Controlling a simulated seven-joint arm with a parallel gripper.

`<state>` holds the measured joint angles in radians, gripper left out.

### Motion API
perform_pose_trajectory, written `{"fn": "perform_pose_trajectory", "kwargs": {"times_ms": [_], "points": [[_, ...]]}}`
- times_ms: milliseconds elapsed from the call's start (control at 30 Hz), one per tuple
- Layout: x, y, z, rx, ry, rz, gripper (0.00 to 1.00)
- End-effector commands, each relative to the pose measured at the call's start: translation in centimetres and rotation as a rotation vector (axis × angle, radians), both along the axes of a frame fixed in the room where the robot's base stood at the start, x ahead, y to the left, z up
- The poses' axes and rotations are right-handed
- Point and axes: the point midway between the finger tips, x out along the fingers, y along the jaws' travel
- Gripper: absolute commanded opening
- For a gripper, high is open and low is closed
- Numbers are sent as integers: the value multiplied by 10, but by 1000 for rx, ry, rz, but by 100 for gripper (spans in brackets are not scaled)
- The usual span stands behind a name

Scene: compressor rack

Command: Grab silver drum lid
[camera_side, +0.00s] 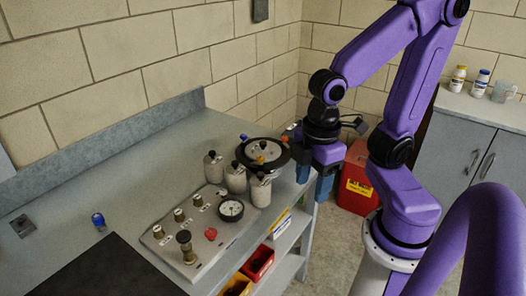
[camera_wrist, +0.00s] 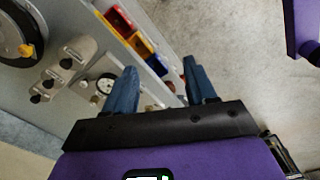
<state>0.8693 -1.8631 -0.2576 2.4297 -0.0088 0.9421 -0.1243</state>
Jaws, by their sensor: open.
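The silver drum lid (camera_side: 266,148) is a round silver disc with a dark knob, set in a black-rimmed drum at the right edge of the bench. A yellow-orange clip shows on its front. In the wrist view only part of the lid (camera_wrist: 8,35) shows at the top left corner, cut off by the frame. My gripper (camera_side: 314,180) hangs just right of the drum, past the bench edge, with blue fingers pointing down. It is open and empty. In the wrist view my gripper (camera_wrist: 160,88) has its fingers apart, with the lid off to their left.
Several silver canisters (camera_side: 236,178) stand close in front of the drum, beside a gauge (camera_side: 231,209) on a valve panel (camera_side: 178,240). Shelves below hold a red bin (camera_side: 257,263). A red container (camera_side: 356,180) stands on the floor behind my gripper. The left bench top is mostly clear.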

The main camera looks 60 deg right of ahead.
Motion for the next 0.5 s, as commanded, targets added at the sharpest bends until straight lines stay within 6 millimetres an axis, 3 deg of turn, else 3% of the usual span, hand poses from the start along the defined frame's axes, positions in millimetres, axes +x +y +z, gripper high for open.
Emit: {"fn": "perform_pose_trajectory", "kwargs": {"times_ms": [267, 500], "points": [[88, -5, 21, -36, -13, 60, 56], [161, -37, 35, -71, -11, 118, 56]]}}
